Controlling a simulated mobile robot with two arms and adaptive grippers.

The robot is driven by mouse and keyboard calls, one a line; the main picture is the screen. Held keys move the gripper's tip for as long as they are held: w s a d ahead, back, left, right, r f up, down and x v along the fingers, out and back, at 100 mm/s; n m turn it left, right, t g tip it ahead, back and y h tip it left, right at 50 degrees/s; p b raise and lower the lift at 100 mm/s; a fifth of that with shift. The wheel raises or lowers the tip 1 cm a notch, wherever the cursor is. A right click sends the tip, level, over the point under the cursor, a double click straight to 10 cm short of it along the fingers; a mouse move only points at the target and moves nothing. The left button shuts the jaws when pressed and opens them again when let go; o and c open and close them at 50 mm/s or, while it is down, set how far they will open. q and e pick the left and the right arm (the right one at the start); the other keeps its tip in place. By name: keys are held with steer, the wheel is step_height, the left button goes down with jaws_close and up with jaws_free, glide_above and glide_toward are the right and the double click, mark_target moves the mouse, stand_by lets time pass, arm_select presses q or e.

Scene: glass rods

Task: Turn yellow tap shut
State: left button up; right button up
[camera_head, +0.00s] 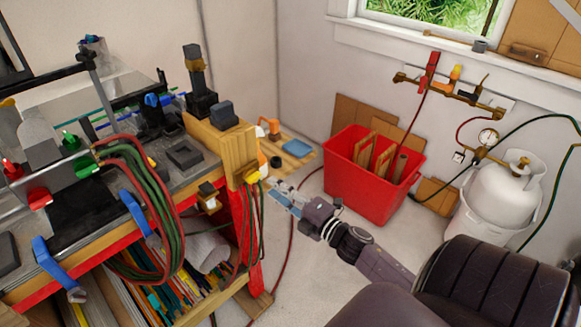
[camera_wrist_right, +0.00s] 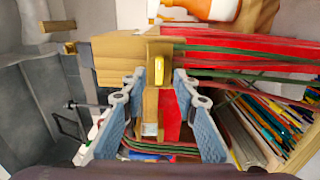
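A yellow tap handle (camera_head: 252,176) sits at the front corner of the workbench, just below a wooden block. In the right wrist view a bright yellow handle (camera_wrist_right: 159,69) shows on a brass-coloured fitting, between and slightly beyond my fingers. My right gripper (camera_head: 272,190) is close to the tap in the head view. It is open in the right wrist view (camera_wrist_right: 160,84), with a blue-padded finger on each side. I cannot tell whether a finger touches the handle. My left gripper is not in view.
Red and green hoses (camera_head: 150,190) hang at the bench (camera_head: 110,250) beside the tap. A red crate (camera_head: 345,190) and a white gas cylinder (camera_head: 497,190) stand at the right. The floor between is mostly clear.

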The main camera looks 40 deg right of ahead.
steer(key=s, duration=0.6)
steer(key=shift+d, duration=0.25)
